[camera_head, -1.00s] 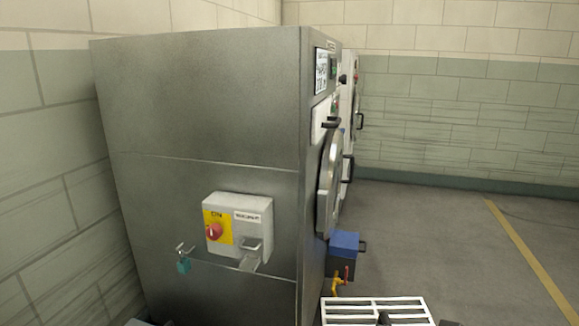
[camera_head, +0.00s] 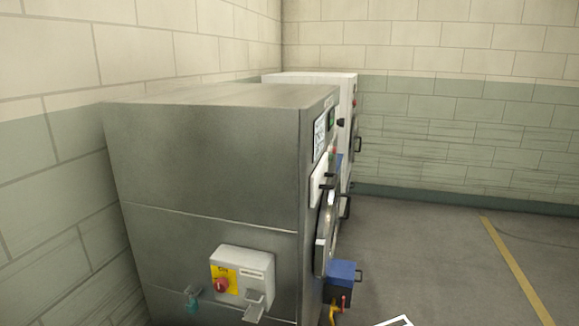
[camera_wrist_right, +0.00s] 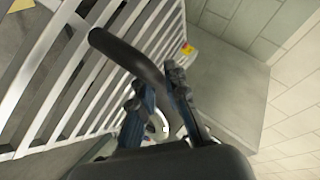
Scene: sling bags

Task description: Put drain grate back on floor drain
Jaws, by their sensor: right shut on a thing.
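The drain grate (camera_wrist_right: 75,75) is a white slatted panel that fills the left of the right wrist view, tilted in that picture. Only a small white corner of it (camera_head: 398,321) shows at the bottom edge of the head view. My right gripper (camera_wrist_right: 160,95) is shut on the grate, with a dark curved bar running between its fingers; the exact contact is partly hidden. My left gripper is not in view. I cannot see the floor drain in either current view.
A large grey metal machine (camera_head: 215,165) stands at the left by the wall, with a switch box (camera_head: 242,275) on its side. A blue-topped box (camera_head: 341,280) with a yellow pipe sits beside it. Open floor with a yellow line (camera_head: 515,265) lies to the right.

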